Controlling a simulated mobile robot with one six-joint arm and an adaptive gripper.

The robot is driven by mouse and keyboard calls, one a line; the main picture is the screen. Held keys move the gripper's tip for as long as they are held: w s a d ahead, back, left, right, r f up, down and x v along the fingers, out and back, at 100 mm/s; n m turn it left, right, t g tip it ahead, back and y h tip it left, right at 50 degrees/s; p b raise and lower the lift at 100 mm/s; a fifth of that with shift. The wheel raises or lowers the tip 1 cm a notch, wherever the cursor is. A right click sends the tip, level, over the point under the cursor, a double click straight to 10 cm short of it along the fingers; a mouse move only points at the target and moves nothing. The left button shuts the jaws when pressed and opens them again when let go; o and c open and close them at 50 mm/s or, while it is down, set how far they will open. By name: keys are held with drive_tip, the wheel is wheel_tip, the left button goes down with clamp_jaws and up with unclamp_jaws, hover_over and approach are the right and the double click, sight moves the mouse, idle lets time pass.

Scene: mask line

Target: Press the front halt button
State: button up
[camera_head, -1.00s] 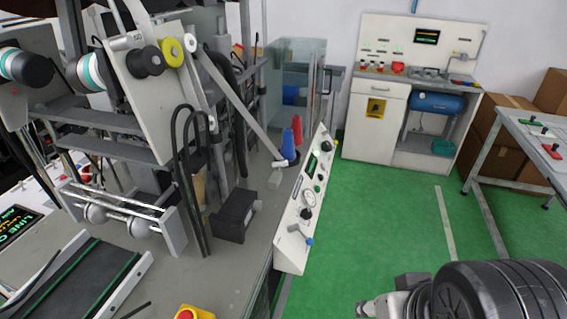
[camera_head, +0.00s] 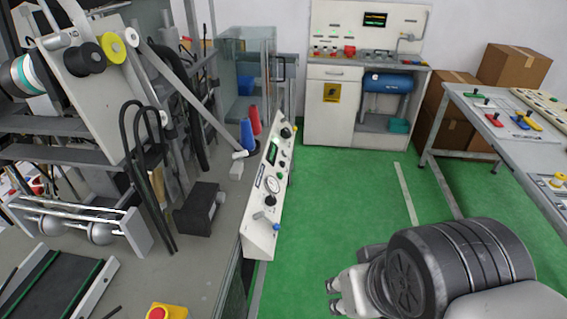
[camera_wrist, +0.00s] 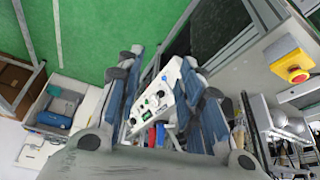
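The front halt button is a red mushroom button on a yellow box (camera_head: 167,312), on the machine's grey top at the bottom edge of the head view, partly cut off. In the wrist view the whole yellow box with its red button (camera_wrist: 298,74) shows at the right, outside my fingers. My gripper (camera_head: 334,296) is in the lower middle of the head view, over the green floor, well to the right of the button and apart from it. In the wrist view my gripper (camera_wrist: 165,72) has its two fingers spread, with nothing held between them.
A dark conveyor belt (camera_head: 45,290) lies left of the button. A workbench (camera_head: 535,150) stands at right. Green floor (camera_head: 345,200) is clear between.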

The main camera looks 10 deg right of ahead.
clamp_jaws()
idle(1.4)
